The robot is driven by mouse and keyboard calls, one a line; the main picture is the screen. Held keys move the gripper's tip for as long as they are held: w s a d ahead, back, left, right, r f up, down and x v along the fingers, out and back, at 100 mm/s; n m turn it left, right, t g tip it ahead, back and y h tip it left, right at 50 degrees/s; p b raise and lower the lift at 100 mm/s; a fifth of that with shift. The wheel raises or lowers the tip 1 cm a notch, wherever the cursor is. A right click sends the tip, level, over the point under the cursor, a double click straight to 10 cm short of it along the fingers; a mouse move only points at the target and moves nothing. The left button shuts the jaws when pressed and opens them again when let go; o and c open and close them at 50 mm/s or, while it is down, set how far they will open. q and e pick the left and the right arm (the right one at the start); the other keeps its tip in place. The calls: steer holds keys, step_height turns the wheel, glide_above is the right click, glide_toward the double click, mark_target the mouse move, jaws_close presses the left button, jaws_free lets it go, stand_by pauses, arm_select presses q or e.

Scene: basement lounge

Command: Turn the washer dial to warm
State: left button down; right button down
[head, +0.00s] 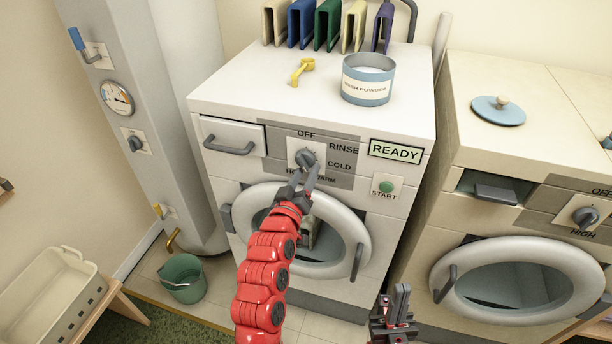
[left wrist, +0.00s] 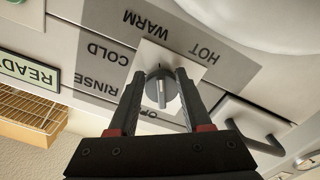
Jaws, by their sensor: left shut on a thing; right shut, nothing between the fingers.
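The washer dial (head: 304,157) is a grey knob on a white square plate on the front panel of the left washer (head: 225,98). The labels OFF, RINSE, COLD, WARM and HOT surround it; my gripper partly hides the lower ones in the head view. My left gripper (head: 308,172) is shut on the dial, its two fingers on either side of it. The left wrist view shows the dial (left wrist: 161,86) upside down between the left fingertips (left wrist: 160,78), its pale mark pointing towards OFF. My right gripper (head: 396,308) is shut and empty, low in front of the machines.
A READY sign (head: 396,150) and green START button (head: 386,187) sit right of the dial. Below is the round washer door (head: 346,226). A powder tub (head: 368,86) and yellow scoop (head: 301,70) are on top. A second machine (head: 480,150) stands right.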

arm_select(q)
steer(key=shift+w+a+r, duration=0.1)
steer(key=shift+a+r, duration=0.15)
steer(key=shift+r, duration=0.4)
steer(key=c, duration=0.8)
jaws_free()
steer(key=o, duration=0.5)
steer(key=shift+w+f, duration=0.1)
steer(key=shift+f, duration=0.05)
steer(key=shift+d+f, duration=0.1)
steer(key=shift+f, duration=0.05)
steer(key=shift+f, duration=0.1)
